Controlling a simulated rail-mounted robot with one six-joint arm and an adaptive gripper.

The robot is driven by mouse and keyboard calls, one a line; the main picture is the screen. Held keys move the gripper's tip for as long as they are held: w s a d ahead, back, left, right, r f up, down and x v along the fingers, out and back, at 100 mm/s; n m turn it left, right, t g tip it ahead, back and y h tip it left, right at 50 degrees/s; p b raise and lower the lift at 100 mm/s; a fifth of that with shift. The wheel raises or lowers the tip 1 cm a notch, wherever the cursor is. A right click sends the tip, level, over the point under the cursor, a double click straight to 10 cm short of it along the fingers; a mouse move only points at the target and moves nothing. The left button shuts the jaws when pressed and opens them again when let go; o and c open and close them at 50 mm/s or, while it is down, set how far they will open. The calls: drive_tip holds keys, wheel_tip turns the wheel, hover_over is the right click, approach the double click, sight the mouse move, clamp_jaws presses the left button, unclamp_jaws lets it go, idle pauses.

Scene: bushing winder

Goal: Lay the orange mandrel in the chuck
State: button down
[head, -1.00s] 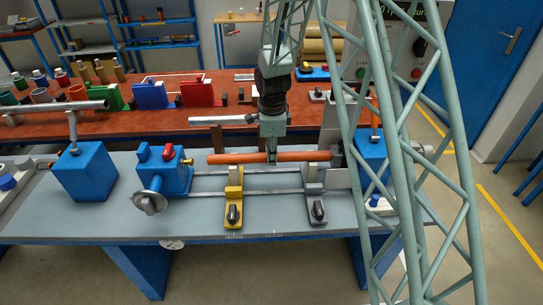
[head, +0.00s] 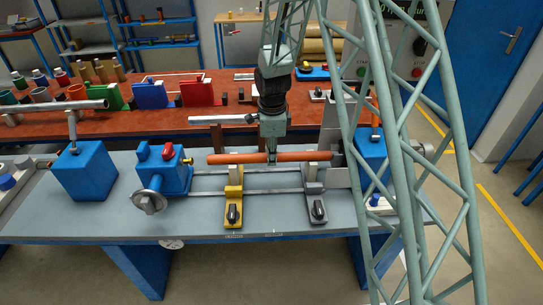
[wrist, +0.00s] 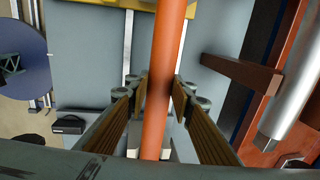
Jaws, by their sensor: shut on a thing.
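The orange mandrel (head: 235,158) is level, lying left to right above the bench. My gripper (head: 272,160) is shut on it near the middle of its length. In the wrist view the mandrel (wrist: 165,60) runs between the finger pairs of my gripper (wrist: 158,100). A blue headstock (head: 176,182) with a red knob stands to the left; a small brass-coloured piece (head: 187,161) on its right side faces the mandrel's left end, with a gap between. I cannot clearly make out the chuck. The mandrel's right end is close to a grey upright, partly behind the lattice.
A yellow support (head: 233,196) and a grey support (head: 315,190) stand on rails below the mandrel. A blue block (head: 84,172) carrying a metal bar is at the left. A red-brown table (head: 150,120) with several parts lies behind. The front bench strip is clear.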

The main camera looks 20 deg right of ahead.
drive_tip(key=shift+f, duration=0.2)
idle(0.3)
drive_tip(key=c, duration=2.2)
unclamp_jaws()
drive_tip(key=shift+r, duration=0.1)
drive_tip(key=shift+s+a+r, duration=0.1)
drive_tip(key=shift+s+r, duration=0.2)
drive_tip(key=shift+r, duration=1.65)
drive_tip(key=shift+s+a+r, duration=0.1)
drive_tip(key=shift+s+r, duration=0.25)
drive_tip(key=shift+r, duration=1.55)
drive_tip(key=shift+s+r, duration=0.3)
drive_tip(key=shift+r, duration=1.65)
